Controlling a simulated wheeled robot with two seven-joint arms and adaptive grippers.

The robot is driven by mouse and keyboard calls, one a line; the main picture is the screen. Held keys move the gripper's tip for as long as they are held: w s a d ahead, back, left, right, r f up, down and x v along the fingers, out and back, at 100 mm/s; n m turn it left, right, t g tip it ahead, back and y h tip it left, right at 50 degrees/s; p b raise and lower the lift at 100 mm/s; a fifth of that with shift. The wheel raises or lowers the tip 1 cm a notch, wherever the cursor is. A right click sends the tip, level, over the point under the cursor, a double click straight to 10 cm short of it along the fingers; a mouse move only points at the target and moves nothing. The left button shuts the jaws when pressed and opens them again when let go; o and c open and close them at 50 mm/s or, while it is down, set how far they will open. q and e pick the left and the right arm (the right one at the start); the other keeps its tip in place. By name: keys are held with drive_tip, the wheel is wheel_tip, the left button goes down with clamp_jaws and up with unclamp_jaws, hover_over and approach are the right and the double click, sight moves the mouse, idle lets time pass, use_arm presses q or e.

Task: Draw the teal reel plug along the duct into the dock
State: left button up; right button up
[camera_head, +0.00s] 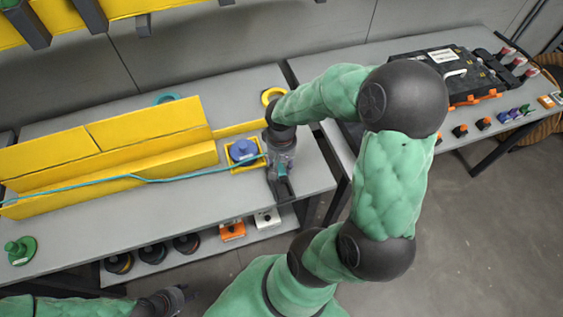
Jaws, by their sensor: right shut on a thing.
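The teal cable (200,174) runs from the left edge along the front of the yellow duct (110,165) to my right gripper. My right gripper (283,186) points down at the right end of the bench and is shut on the teal reel plug (282,170), of which only a small teal part shows between the fingers. A yellow square holder (236,168) with a blue-violet round piece (243,150) sits just left of this gripper; I cannot tell if it is the dock. My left gripper (184,296) is low at the bottom, in front of the bench; its fingers are unclear.
A green reel-like piece (20,250) stands at the bench's front left. A yellow ring (272,96) and a teal ring (166,99) lie behind. Dark reels (153,253) and an orange box (232,230) are on the lower shelf. A second table (350,72) stands right, across a gap.

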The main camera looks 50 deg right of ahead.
drive_tip(key=shift+s+a+f+b, duration=0.1)
drive_tip(key=shift+s+f+b, duration=0.05)
drive_tip(key=shift+f+b, duration=1.5)
drive_tip(key=shift+s+a+f+b, duration=0.1)
drive_tip(key=shift+f+b, duration=1.05)
drive_tip(key=shift+f, duration=0.9)
drive_tip(key=shift+f+b, duration=0.5)
drive_tip(key=shift+f, duration=0.05)
drive_tip(key=o, duration=1.1)
drive_tip(key=shift+r, duration=0.1)
wheel_tip(320, 180, up, 12)
drive_tip(key=shift+f, duration=0.1)
